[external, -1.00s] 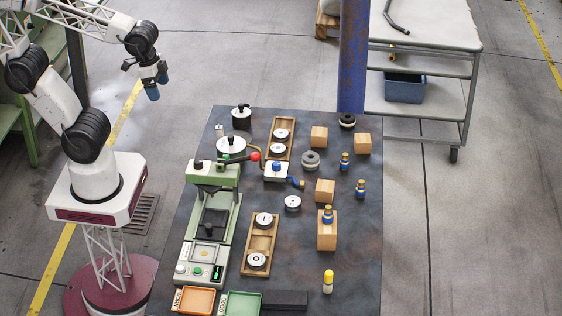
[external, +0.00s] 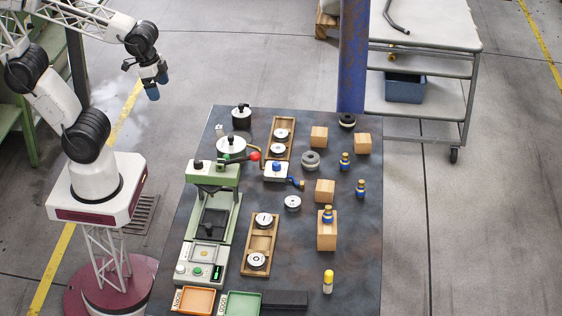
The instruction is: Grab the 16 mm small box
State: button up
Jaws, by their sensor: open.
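My gripper (external: 157,87), with blue fingertips, hangs to the left of the far end of the dark table, away from everything on it. It is open and empty. No size can be read on any object, so I cannot tell which is the 16 mm small box. A small orange tray (external: 196,300) and a small green tray (external: 242,303) sit at the near edge, each with a white label too small to read. Wooden blocks stand on the right: one at the back (external: 319,137), one at far right (external: 362,144), one in the middle (external: 325,191).
A green press (external: 213,205) with a red-knobbed lever stands on the table's left side. Wooden racks (external: 260,244) hold round metal parts. A taller wooden block (external: 327,237) carries a blue-and-gold piece. A blue post (external: 353,60) rises at the back. Bare table shows at the right front.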

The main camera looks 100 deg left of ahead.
jog(key=shift+o, duration=0.4)
jog(key=w+d+f+n+t+h, duration=0.1)
jog(key=w+d+f+n+h, duration=0.15)
jog(key=w+n+h, duration=0.9)
jog(key=w+a+f+n+t+y, duration=0.2)
jog(key=w+a+f+n, duration=0.1)
jog(key=w, duration=0.7)
jog(key=w+a+f+n+t+y, duration=0.2)
jog(key=w+a+f+n, duration=0.1)
jog(key=w, duration=0.7)
jog(key=w+a+f+n+t+y, duration=0.2)
jog(key=w+a+f+n+t, duration=0.2)
jog(key=w+a+f+n, duration=0.6)
jog(key=n+t+y, duration=0.2)
jog(key=n+y, duration=0.4)
jog(key=n, duration=0.3)
send_near(319, 137)
jog(key=shift+m+h, duration=0.25)
jog(key=w+a, duration=0.3)
jog(key=shift+a+f, duration=0.15)
jog(key=shift+f, duration=0.15)
